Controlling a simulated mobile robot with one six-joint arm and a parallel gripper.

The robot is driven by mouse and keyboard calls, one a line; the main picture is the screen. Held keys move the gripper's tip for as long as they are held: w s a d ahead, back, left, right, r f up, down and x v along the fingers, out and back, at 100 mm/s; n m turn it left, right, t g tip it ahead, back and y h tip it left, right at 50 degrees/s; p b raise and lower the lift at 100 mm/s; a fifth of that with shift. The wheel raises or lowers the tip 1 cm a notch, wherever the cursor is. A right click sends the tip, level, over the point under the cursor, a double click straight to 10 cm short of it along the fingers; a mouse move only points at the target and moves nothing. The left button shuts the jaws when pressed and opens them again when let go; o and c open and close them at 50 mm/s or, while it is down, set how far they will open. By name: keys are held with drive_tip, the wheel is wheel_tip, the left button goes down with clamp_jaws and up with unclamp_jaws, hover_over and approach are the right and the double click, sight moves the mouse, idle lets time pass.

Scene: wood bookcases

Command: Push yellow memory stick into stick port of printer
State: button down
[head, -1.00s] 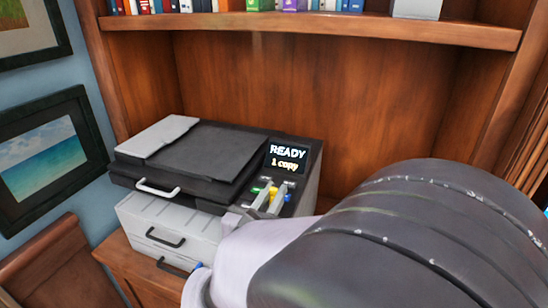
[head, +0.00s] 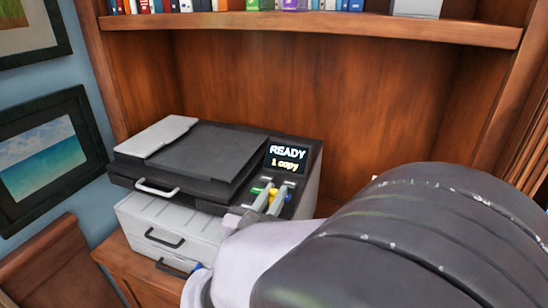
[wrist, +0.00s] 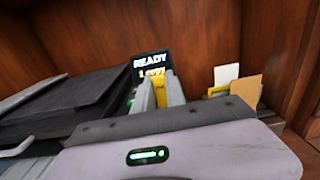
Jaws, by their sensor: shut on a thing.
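The printer (head: 205,165) stands in the bookcase, black on top with a pale grey front. Its screen (head: 287,157) reads "READY, 1 copy" and also shows in the wrist view (wrist: 150,66). My gripper (head: 270,198) is at the panel below the screen, its two grey fingers shut on the yellow memory stick (wrist: 160,94). A bit of yellow (head: 273,193) shows between the fingers in the head view. The stick's far end and the port are hidden by the fingers, so I cannot tell how deep the stick sits.
A green button (head: 256,190) lies left of the fingers and a blue one (head: 288,197) right. A shelf of books (head: 300,20) runs above. White and tan cards (wrist: 247,88) stand right of the gripper in the wrist view. Open space lies behind the printer.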

drive_tip(key=shift+f+b, duration=1.05)
drive_tip(key=shift+f, duration=0.15)
drive_tip(key=c, duration=1.3)
unclamp_jaws()
drive_tip(key=p+v, duration=0.5)
drive_tip(key=v, duration=1.2)
drive_tip(key=shift+s, duration=0.2)
drive_tip(key=shift+a, duration=0.1)
